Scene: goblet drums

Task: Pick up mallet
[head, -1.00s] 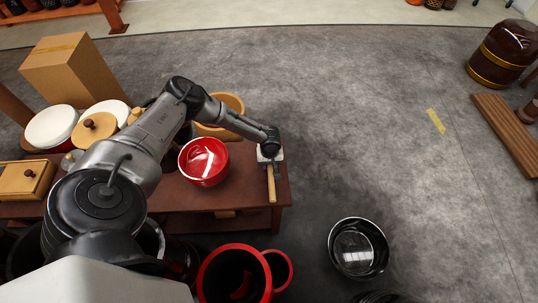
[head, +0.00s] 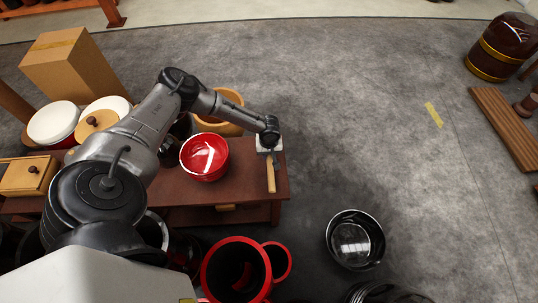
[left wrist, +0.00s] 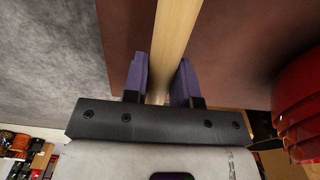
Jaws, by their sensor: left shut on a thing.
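The mallet's pale wooden handle (head: 270,176) shows at the right end of the dark red-brown table (head: 250,190), pointing toward the bottom of the head view. My left gripper (head: 269,157) is above that table end, shut on the handle. In the left wrist view, the handle (left wrist: 176,35) runs up between the two purple fingers of the left gripper (left wrist: 160,85). The mallet's head is not visible. I cannot tell for sure whether the handle is clear of the table. My right gripper is not in view.
A red bowl (head: 204,157) stands on the table left of the handle, with a wooden bowl (head: 228,128) behind it. A red mug-like vessel (head: 232,270) and a black bowl (head: 355,240) are below. The grey floor (head: 380,130) to the right is open.

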